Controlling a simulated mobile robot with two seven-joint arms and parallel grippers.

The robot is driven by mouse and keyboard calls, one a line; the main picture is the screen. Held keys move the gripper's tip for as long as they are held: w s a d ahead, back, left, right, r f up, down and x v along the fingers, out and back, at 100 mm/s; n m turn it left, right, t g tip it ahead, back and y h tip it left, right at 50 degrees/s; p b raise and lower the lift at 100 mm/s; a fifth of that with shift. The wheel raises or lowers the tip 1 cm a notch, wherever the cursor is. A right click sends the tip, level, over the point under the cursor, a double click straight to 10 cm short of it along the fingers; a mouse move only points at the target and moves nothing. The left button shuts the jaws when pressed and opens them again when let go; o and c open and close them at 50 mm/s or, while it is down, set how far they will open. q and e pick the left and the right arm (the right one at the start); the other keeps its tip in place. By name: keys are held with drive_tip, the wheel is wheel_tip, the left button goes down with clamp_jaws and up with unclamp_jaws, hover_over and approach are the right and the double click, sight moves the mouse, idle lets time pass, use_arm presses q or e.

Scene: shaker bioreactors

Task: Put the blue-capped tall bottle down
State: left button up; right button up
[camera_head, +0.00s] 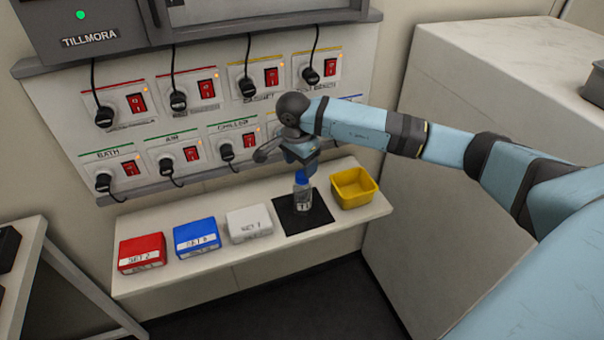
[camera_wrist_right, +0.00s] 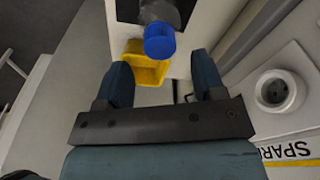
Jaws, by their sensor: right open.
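The blue-capped tall bottle (camera_head: 302,192) stands upright on the black mat (camera_head: 318,215) on the shelf. In the right wrist view its blue cap (camera_wrist_right: 160,40) shows just beyond the fingertips, in the gap between them. My right gripper (camera_wrist_right: 160,75) is open, with a finger on each side and nothing between them. In the head view the right gripper (camera_head: 303,168) is right above the bottle's cap, and its fingers are hard to make out. My left gripper is not in view.
A yellow bin (camera_head: 353,187) stands right of the mat. White (camera_head: 249,223), blue (camera_head: 197,237) and red (camera_head: 142,252) boxes stand to its left on the shelf (camera_head: 222,258). A panel of switches and plugs (camera_head: 210,90) rises close behind.

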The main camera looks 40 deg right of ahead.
wheel_tip(320, 180, up, 7)
drive_tip(key=s+a+f+m+g+y, duration=0.1)
drive_tip(key=s+a+f+y, duration=0.35)
drive_tip(key=a, duration=0.45)
drive_tip(key=s+a+f+m+g+y, duration=0.1)
drive_tip(key=s+a+f+y, duration=0.3)
drive_tip(key=a, duration=0.5)
drive_tip(key=s+a+r+m+t+y, duration=0.2)
drive_tip(key=a+m+t+y, duration=0.1)
drive_tip(key=a+m+y, duration=0.3)
drive_tip(key=s+a+r+m+t+y, duration=0.2)
drive_tip(key=a+m+t+y, duration=0.2)
drive_tip(key=m+y, duration=0.4)
drive_tip(key=s+d+f+n+t+h, duration=0.2)
drive_tip(key=f+n+h, duration=0.4)
drive_tip(key=n, duration=0.5)
drive_tip(key=s+d+f+n+t+h, duration=0.1)
drive_tip(key=s+d+f+n+h, duration=0.4)
drive_tip(key=f+n, duration=0.4)
drive_tip(key=s+d+f+n+t+h, duration=0.2)
drive_tip(key=s+d+f+n+h, duration=0.2)
drive_tip(key=n, duration=1.1)
drive_tip(key=s+f+h, duration=0.3)
drive_tip(key=f, duration=0.1)
drive_tip(key=shift+s+d+f+t+b, duration=0.15)
drive_tip(key=shift+t+b, duration=0.15)
